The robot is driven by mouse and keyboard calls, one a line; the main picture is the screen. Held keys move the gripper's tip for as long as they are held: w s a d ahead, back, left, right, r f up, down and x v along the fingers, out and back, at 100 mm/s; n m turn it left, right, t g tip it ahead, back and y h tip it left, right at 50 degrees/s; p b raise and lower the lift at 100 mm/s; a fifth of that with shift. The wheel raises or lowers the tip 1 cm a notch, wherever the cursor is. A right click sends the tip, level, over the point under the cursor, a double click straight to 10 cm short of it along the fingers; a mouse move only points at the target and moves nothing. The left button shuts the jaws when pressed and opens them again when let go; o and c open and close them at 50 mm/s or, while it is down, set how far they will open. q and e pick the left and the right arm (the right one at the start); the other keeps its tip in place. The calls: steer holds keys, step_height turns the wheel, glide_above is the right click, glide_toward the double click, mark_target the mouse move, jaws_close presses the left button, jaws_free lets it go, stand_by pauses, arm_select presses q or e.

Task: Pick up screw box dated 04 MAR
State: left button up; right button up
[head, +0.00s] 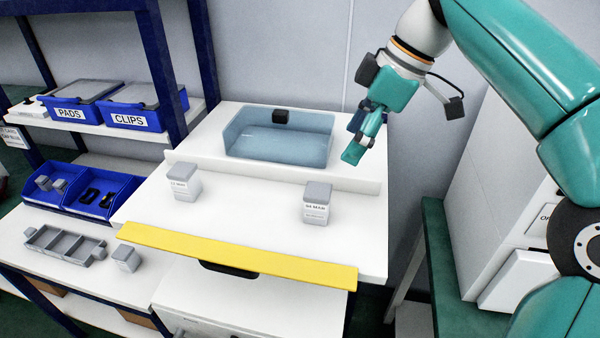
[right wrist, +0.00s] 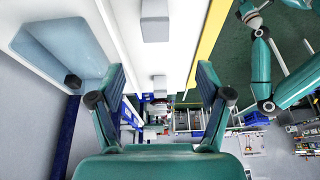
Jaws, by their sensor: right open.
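The screw box labelled 04 MAR (head: 316,204) is a small pale box with a grey lid. It stands upright on the right part of the white bench top, behind the yellow front strip. A similar box (head: 184,182) stands further left; its label is too small to read surely. My right gripper (head: 366,138) is open and empty, above the bench's back right side, up and to the right of the 04 MAR box and apart from it. In the right wrist view, my right gripper (right wrist: 160,92) has spread fingers; the nearer box (right wrist: 155,22) is at the top. My left gripper is not made out.
A clear blue tray (head: 280,140) with a small black block (head: 281,116) stands behind a low white ledge (head: 270,171). A yellow strip (head: 235,256) edges the front. Blue bins and a grey compartment tray (head: 65,246) lie left. The bench between the two boxes is clear.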

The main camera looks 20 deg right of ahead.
mark_target(324, 190)
steer(key=b+x, duration=0.1)
steer(key=x, duration=0.4)
steer(key=b+x, duration=0.1)
steer(key=x, duration=0.4)
steer(key=shift+w+d+f, duration=0.1)
steer(key=shift+w+d, duration=0.1)
steer(key=shift+w, duration=0.05)
steer(key=shift+a+f, duration=0.15)
steer(key=shift+f, duration=0.25)
steer(key=shift+d+x, duration=0.15)
steer(key=shift+x, duration=1.15)
steer(key=shift+d+x, duration=0.15)
steer(key=shift+x, duration=1.15)
steer(key=c, duration=1.3)
